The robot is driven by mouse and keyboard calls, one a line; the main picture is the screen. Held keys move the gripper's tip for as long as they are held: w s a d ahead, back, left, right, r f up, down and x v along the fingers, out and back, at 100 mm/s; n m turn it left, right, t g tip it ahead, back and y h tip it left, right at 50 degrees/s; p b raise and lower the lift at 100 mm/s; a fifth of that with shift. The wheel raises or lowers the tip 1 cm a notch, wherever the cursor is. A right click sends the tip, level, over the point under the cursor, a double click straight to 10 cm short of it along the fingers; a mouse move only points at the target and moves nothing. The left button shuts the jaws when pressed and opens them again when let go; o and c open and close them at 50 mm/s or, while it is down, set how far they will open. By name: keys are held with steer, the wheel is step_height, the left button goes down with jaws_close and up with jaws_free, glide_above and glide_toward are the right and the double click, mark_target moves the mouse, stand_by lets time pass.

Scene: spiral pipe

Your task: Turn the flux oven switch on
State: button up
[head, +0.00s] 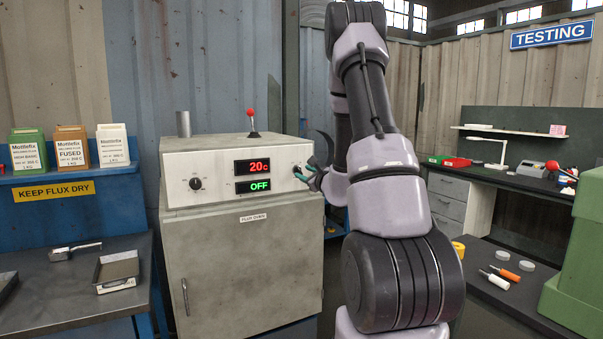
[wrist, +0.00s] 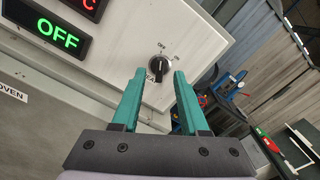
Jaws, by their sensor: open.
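The flux oven (head: 240,250) is a grey-white cabinet in the middle of the head view. Its upper panel has red "20c" and green "OFF" displays (head: 255,187); the "OFF" display also shows in the wrist view (wrist: 58,33). The black rotary switch (wrist: 156,74) sits on the white panel to the right of the displays, with small labels around it. My gripper (wrist: 153,74) has teal fingers, open and empty, pointing at the panel with the switch showing between the fingertips. In the head view my gripper (head: 308,175) is at the panel's right end. I cannot tell whether the fingers touch the switch.
A second black knob (head: 195,184) is on the panel's left. A red-tipped lever (head: 251,122) stands on top of the oven. A metal table with a tray (head: 117,271) is at left, and a dark workbench (head: 490,178) is at right.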

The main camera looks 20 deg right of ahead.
mark_target(299, 171)
steer(key=shift+w, duration=1.25)
jaws_close()
steer(key=shift+m, duration=0.4)
steer(key=m, duration=1)
steer(key=shift+d+m, duration=0.2)
steer(key=shift+m, duration=0.5)
